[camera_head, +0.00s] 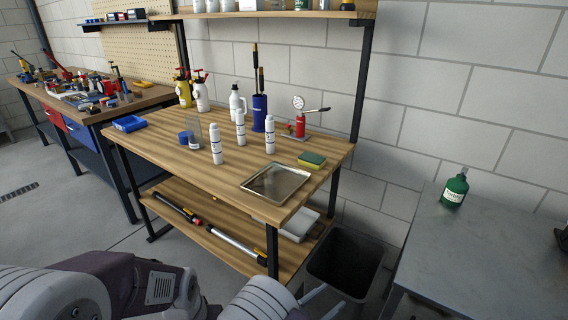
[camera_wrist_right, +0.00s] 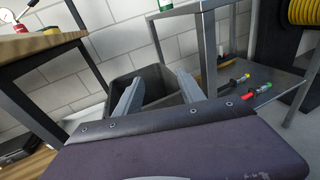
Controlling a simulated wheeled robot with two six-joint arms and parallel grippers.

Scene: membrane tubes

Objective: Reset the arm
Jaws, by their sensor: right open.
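My right gripper (camera_head: 332,299) shows at the bottom of the head view, low in front of the wooden workbench (camera_head: 170,148) and close to the dark bin. In the right wrist view its two fingers (camera_wrist_right: 158,88) are apart with nothing between them, pointing toward the bin. My left gripper is not in view. White membrane tubes (camera_head: 216,144) stand upright on the bench, away from my gripper.
A dark open bin (camera_head: 345,262) stands between the bench and a grey metal table (camera_head: 480,255) bearing a green bottle (camera_head: 455,189). The bench holds a metal tray (camera_head: 275,183), a sponge (camera_head: 311,160) and a blue holder (camera_head: 259,113). The lower shelf holds long tools.

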